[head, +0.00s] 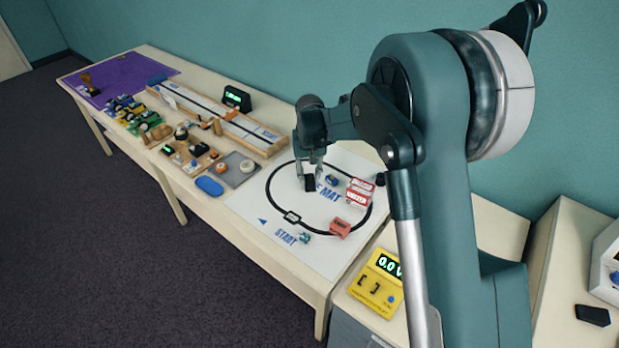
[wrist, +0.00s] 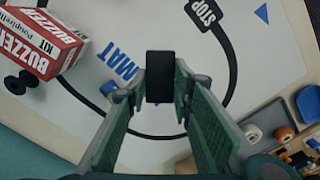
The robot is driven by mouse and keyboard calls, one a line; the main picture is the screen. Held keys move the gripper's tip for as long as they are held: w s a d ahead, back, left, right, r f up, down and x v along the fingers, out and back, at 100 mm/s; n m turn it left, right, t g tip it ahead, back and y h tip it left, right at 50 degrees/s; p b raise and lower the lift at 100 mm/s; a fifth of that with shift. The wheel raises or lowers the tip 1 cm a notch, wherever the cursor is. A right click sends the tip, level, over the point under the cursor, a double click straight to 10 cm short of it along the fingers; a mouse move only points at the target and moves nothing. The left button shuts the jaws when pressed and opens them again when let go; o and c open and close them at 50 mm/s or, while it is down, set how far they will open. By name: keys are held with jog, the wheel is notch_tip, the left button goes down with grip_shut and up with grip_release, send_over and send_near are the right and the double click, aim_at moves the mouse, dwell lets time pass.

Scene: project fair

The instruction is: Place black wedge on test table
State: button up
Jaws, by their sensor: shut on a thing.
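My gripper (head: 311,176) is over the white printed mat (head: 265,207) on the long pale table (head: 318,276). It points down and is shut on the black wedge (head: 310,184). In the wrist view the black wedge (wrist: 159,72) shows as a dark block between the two green-sided fingertips (wrist: 159,92). The fingers hide part of its sides. I cannot tell whether its underside touches the mat. The mat has a black loop track, blue lettering and a STOP mark (wrist: 204,12). No label names the test table.
Red and white buzzer kit boxes (head: 359,192), a small blue item (head: 332,180), a red block (head: 340,228) and a small car-like item (head: 304,238) are on the mat. A blue oval (head: 209,186) and a grey tray (head: 233,169) lie to its left. The mat's front left is clear.

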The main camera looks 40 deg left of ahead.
aim_at(309, 197)
jog(key=shift+f+b, duration=0.9)
jog(key=shift+f, duration=2.05)
jog(key=shift+f+b, duration=0.3)
jog(key=shift+f, duration=0.25)
jog(key=o, duration=1)
jog(key=shift+r, duration=0.1)
jog(key=shift+r, duration=5.95)
